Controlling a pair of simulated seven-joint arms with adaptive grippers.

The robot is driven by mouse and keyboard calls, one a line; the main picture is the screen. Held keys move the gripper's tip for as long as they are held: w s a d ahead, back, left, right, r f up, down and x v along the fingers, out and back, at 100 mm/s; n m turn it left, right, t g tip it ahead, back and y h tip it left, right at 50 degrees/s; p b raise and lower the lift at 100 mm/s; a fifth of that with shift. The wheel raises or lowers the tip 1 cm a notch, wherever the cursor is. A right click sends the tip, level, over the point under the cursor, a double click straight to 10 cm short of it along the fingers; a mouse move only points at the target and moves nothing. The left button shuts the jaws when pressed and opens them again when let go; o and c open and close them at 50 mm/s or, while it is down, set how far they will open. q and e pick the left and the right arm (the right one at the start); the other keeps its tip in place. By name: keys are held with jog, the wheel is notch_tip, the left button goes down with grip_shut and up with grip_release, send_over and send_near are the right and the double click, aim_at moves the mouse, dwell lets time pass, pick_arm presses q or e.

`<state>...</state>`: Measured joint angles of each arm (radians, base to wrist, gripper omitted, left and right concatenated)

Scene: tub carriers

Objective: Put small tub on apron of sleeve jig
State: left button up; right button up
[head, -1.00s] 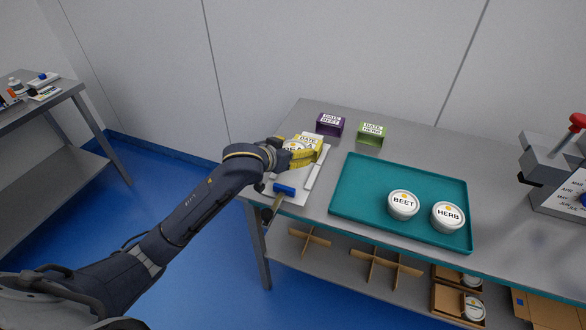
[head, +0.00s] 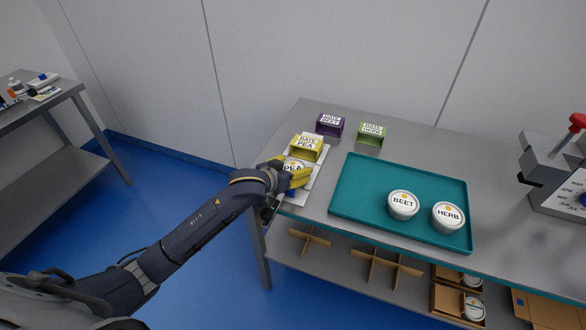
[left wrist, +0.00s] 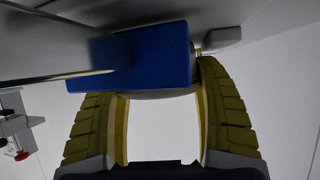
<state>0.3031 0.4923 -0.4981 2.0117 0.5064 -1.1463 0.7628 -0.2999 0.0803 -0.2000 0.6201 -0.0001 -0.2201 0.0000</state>
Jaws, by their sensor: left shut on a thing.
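My left gripper (head: 288,172) is shut on a small white tub labelled PEA (head: 293,166), with its yellow fingers on either side. In the left wrist view the pale tub (left wrist: 163,128) fills the space between the fingers. The tub is over the front part of the white sleeve jig (head: 314,175), just in front of the yellow DATE PEA sleeve (head: 306,148). I cannot tell whether the tub touches the apron. A blue block (left wrist: 145,55) shows close to the fingers in the left wrist view; in the head view the gripper mostly hides it. My right gripper is not in view.
A purple DATE BEET sleeve (head: 330,124) and a green DATE HERB sleeve (head: 370,133) stand behind. The teal tray (head: 365,190) to the right holds the BEET tub (head: 403,204) and HERB tub (head: 448,216). A device with a red knob (head: 577,120) stands far right.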

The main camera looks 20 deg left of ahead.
pick_arm(q)
jog(key=shift+f, duration=0.1)
jog(key=o, duration=1.3)
jog(key=shift+o, duration=0.2)
jog(key=v, duration=1.2)
